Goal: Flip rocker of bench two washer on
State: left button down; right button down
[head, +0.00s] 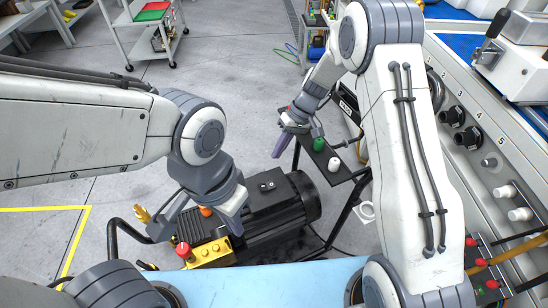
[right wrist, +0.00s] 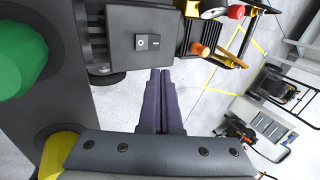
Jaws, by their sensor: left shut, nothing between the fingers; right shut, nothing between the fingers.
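The washer's black motor body (head: 285,205) stands on the floor in the middle of the head view. Its rocker (head: 266,186) sits on a dark plate on top. My left gripper (head: 198,228) is shut and empty near the washer's yellow end.
A yellow block (head: 210,253) with a red knob (head: 183,250) and an orange knob (head: 206,211) sits left of the motor. A numbered panel (head: 470,130) lines the right side.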

aim_at(260, 184)
jog(key=b+x, duration=0.2)
jog(key=x, duration=1)
jog(key=shift+s+a, duration=0.1)
jog(key=shift+s+a+f+h, duration=0.1)
jog(key=shift+a+h, duration=0.05)
jog(key=shift+h, duration=0.15)
jog(key=shift+f, duration=0.2)
jog(key=shift+w+d+r+p, duration=0.15)
jog(key=shift+w+d+p, duration=0.15)
jog(key=shift+d, duration=0.45)
jog(key=shift+r, duration=0.1)
